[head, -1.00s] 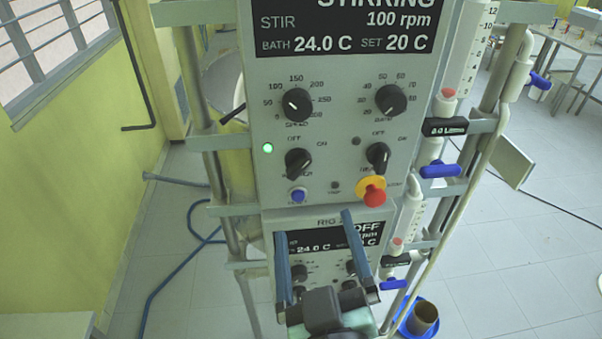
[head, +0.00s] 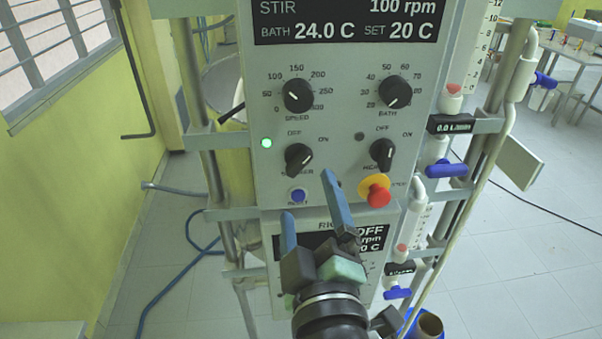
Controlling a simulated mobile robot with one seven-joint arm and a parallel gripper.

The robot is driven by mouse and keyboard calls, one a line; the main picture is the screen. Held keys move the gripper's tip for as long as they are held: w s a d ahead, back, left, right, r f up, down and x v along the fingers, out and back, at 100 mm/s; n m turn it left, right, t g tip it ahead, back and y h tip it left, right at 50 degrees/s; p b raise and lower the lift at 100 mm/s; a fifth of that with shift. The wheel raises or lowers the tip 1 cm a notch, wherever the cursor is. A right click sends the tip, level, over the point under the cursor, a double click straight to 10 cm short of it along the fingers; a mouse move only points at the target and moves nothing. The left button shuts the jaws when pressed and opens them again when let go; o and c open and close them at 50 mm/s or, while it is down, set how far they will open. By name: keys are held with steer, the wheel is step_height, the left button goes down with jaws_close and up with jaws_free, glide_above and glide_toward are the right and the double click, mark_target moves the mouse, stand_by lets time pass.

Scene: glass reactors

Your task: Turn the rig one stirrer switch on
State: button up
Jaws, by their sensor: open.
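The upper control panel (head: 345,75) fills the middle of the head view. Its display (head: 347,22) reads STIR, 100 rpm, bath 24.0 C, set 20 C. Contact cannot be told. The upper panel's rig name is out of view.
A lower panel (head: 375,225) with an OFF display is partly hidden by my gripper. The heater switch (head: 383,154) and a red stop button (head: 379,195) on a yellow base are to the right. Blue-handled valves (head: 446,170) and pipes stand on the right side.

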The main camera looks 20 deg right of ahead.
mark_target(300, 168)
steer(key=p+x, duration=0.2)
steer(key=x, duration=0.6)
steer(key=shift+w+p, duration=0.1)
steer(key=shift+p, duration=0.2)
steer(key=c, duration=1.4)
steer(key=shift+m, duration=2.3)
steer(key=o, duration=1.4)
steer(key=shift+b, duration=0.3)
